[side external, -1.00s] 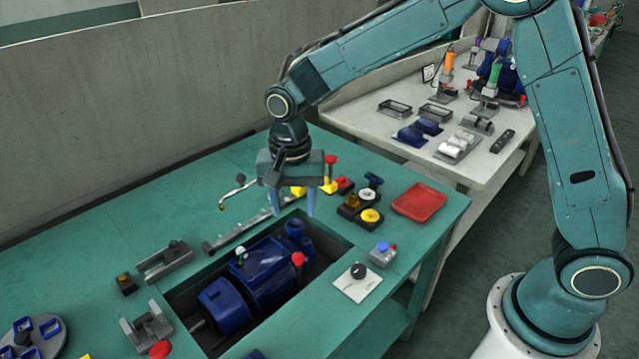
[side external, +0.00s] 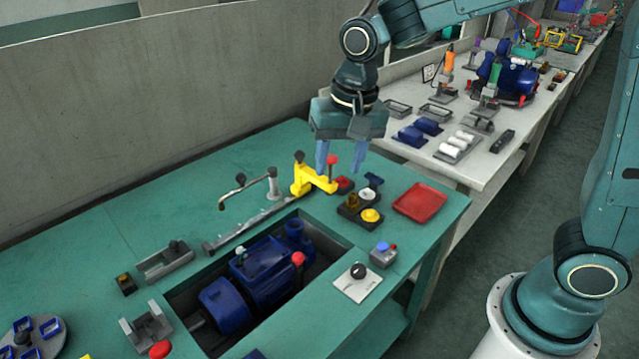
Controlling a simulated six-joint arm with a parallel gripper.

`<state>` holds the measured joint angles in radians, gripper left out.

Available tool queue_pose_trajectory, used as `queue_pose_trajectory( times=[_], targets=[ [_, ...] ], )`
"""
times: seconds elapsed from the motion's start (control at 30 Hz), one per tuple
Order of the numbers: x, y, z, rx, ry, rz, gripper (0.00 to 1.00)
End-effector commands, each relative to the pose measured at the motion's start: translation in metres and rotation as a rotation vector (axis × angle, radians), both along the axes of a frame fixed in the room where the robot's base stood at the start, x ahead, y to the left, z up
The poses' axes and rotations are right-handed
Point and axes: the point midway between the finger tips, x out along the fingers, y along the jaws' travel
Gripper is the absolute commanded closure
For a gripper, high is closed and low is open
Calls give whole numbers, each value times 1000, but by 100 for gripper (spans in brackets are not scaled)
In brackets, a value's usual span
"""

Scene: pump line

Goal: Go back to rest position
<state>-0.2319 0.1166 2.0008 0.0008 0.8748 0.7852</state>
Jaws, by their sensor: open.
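My gripper (side external: 342,160) hangs in the air above the back right part of the green table (side external: 150,225). Its two blue fingers point down and stand apart, with nothing between them. Below and around them are a yellow clamp-like part (side external: 312,180) and a red-topped lever (side external: 332,164), which the fingers partly overlap in the picture. I cannot tell how far above them the fingertips are. The blue pump (side external: 258,272) lies in the recess of the table, to the left of and nearer than my gripper.
A red tray (side external: 420,202), a holder with a yellow knob (side external: 371,215) and a button box (side external: 383,255) stand on the right of the table. A grey wall (side external: 150,115) runs behind. A white bench (side external: 480,165) with parts stands at the back right.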

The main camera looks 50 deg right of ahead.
Motion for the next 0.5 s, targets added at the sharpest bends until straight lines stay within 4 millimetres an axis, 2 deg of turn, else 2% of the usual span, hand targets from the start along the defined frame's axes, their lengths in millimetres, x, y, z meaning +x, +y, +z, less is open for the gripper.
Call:
queue_pose_trajectory(
  times=[0.2, 0.5],
  targets=[
    [-35, -24, 30, -11, -71, 97, 54],
    [-85, -51, 56, -49, -164, 232, 54]
  ],
)
